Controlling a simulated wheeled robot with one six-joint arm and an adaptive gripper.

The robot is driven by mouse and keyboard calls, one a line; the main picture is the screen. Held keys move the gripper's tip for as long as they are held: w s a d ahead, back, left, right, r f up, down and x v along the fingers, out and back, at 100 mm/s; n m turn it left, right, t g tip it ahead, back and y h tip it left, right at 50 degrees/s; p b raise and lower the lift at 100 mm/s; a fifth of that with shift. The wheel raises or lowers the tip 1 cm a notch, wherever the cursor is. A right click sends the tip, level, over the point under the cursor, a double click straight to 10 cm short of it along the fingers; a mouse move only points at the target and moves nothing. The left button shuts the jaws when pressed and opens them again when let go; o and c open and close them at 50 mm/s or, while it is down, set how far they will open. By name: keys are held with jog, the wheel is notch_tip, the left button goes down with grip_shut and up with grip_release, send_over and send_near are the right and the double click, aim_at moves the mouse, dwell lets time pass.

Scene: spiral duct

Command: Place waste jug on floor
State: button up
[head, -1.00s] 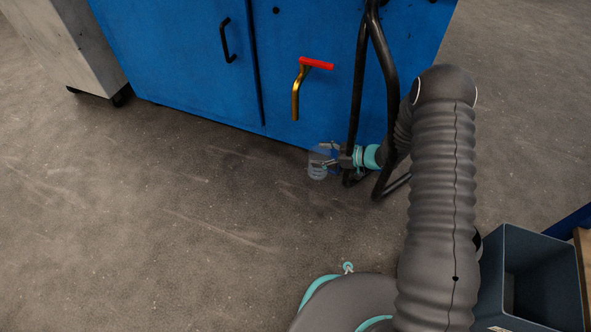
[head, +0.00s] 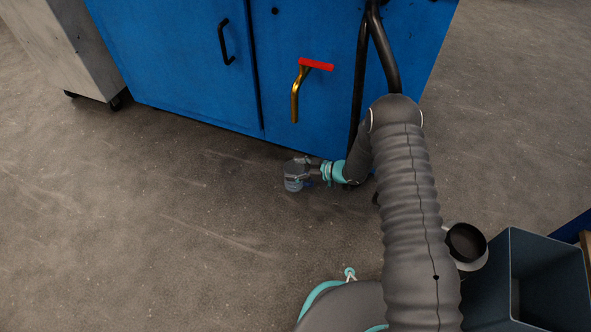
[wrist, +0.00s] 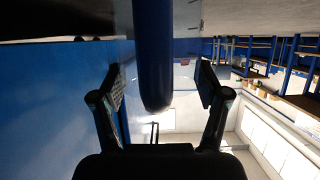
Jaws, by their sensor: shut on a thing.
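The waste jug (head: 292,184) is a small clear, bluish vessel in front of the blue cabinet in the head view. My gripper (head: 309,170) reaches it from the right and is shut on it. I cannot tell whether the jug's base touches the floor (head: 190,215) or hangs just above it. In the wrist view, my gripper (wrist: 160,92) has one finger on each side of a dark blue rounded bar, which looks like part of the jug (wrist: 153,60). The rest of the jug is hard to make out there.
A blue cabinet (head: 180,60) with a red-handled brass tap (head: 297,90) stands behind the jug. Black tubing (head: 370,50) runs down its front at right. A round dark container (head: 466,245) and a grey bin (head: 550,262) stand at right. The floor at left is clear.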

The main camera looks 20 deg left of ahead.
jog(key=shift+f, duration=0.1)
jog(key=o, duration=1.5)
jog(key=shift+o, duration=0.2)
jog(key=shift+d+r, duration=0.15)
jog(key=shift+r, duration=0.1)
jog(key=p+v, duration=0.1)
jog(key=v, duration=1)
jog(key=shift+d+p, duration=0.35)
